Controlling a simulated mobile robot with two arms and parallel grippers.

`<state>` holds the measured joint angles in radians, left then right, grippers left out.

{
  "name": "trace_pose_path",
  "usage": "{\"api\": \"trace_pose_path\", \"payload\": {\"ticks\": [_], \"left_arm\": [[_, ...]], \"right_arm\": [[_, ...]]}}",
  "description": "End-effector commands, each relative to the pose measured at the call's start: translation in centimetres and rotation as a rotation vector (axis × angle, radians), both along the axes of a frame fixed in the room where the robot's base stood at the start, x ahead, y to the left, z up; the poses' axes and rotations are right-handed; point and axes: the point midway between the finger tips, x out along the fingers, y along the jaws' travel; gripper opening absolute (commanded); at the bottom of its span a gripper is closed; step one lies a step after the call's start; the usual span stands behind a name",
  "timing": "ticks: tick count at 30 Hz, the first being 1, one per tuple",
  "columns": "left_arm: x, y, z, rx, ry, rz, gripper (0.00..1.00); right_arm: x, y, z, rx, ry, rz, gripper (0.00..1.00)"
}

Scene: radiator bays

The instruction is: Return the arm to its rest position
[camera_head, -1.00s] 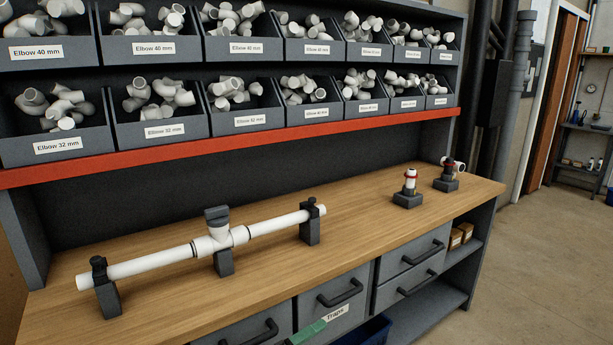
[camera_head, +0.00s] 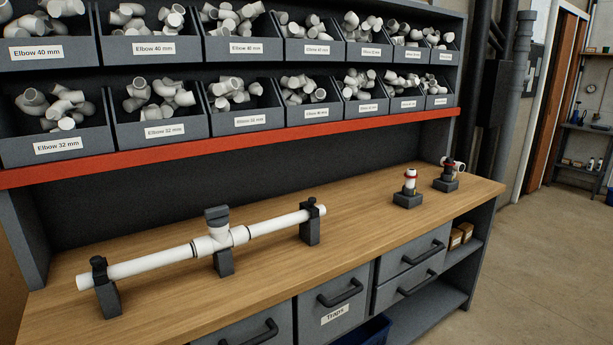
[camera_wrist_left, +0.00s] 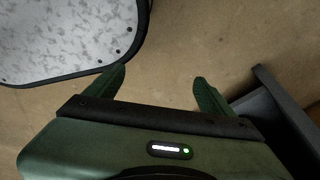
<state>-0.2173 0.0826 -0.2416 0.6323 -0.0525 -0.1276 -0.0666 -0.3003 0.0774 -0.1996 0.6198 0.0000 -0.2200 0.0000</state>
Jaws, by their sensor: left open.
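My left gripper (camera_wrist_left: 158,88) shows in the left wrist view with its two green fingers spread apart. It is open and empty, and bare floor (camera_wrist_left: 180,40) lies beyond the fingertips. No gripper or arm shows in the head view. My right gripper is in neither view. A white pipe assembly with a tee (camera_head: 212,238) lies across dark grey supports on the wooden workbench (camera_head: 380,230).
A dark grey edge (camera_wrist_left: 275,110) is close to the right of the left gripper. A speckled pale surface with a black rim (camera_wrist_left: 60,35) is at upper left there. Drawers (camera_head: 345,300) and a blue bin (camera_head: 362,335) are at the bench front.

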Motion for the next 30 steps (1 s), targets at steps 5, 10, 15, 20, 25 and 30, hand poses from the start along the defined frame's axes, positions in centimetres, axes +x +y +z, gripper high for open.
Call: {"api": "trace_pose_path", "payload": {"ticks": [5,10,15,20,25,30], "left_arm": [[-7.5,1.1,-0.9,0.002,0.147,0.127,0.84],[-9.4,1.4,-1.1,0.004,0.185,0.159,0.84],[-9.4,1.4,-1.1,0.004,0.185,0.159,0.84],[-9.4,1.4,-1.1,0.004,0.185,0.159,0.84],[-9.4,1.4,-1.1,0.004,0.185,0.159,0.84],[-9.4,1.4,-1.1,0.004,0.185,0.159,0.84]], "right_arm": [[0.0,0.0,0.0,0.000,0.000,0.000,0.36],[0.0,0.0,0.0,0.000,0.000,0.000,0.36],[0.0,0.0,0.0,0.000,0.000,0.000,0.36],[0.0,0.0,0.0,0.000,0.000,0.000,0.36],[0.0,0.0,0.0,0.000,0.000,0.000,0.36],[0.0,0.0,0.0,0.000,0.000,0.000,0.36]]}}
